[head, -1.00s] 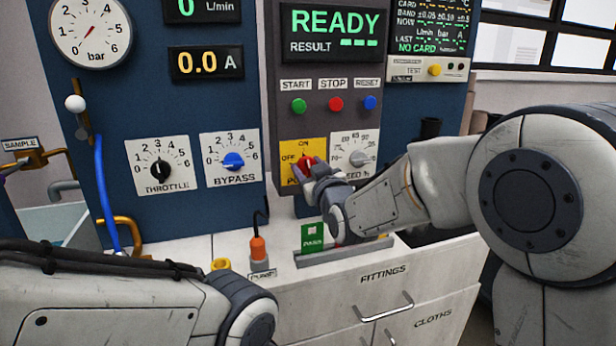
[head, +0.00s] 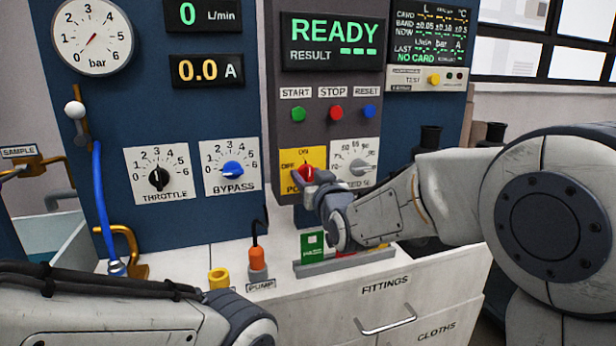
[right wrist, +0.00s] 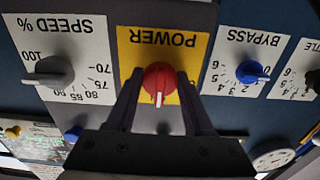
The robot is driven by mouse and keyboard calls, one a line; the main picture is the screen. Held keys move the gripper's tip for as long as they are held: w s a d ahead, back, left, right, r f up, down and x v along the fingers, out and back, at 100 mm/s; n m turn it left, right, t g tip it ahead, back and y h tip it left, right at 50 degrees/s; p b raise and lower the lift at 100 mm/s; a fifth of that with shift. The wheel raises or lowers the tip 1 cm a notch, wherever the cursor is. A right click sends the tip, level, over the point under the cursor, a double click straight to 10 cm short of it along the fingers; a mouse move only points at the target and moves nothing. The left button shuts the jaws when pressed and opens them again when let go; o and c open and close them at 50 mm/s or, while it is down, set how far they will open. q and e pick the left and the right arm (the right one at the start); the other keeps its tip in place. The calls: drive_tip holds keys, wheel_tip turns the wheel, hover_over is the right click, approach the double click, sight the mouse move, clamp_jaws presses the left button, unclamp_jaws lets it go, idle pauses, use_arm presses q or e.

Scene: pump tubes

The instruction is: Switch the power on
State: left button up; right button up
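The red power knob (head: 306,172) sits on a yellow plate (head: 288,157) low on the grey panel, with ON above it and OFF to its left. The right wrist view shows the knob (right wrist: 160,82) upside down. Its white pointer points down in that picture, toward the ON side of the panel. My right gripper (head: 312,182) is at the plate. In the right wrist view its two fingers (right wrist: 159,88) stand either side of the knob with slight gaps, so it looks open. The ON and OFF labels are hidden there. My left gripper is out of view.
The speed dial (head: 358,165) is just right of the power plate, the bypass dial (head: 232,170) to its left. Start, stop and reset buttons (head: 336,112) are above. The display (head: 333,40) reads READY. An orange pump plug (head: 257,258) stands on the counter below.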

drive_tip(key=o, duration=0.4)
drive_tip(key=shift+s, duration=0.1)
drive_tip(key=v, duration=1)
drive_tip(key=shift+s, duration=0.15)
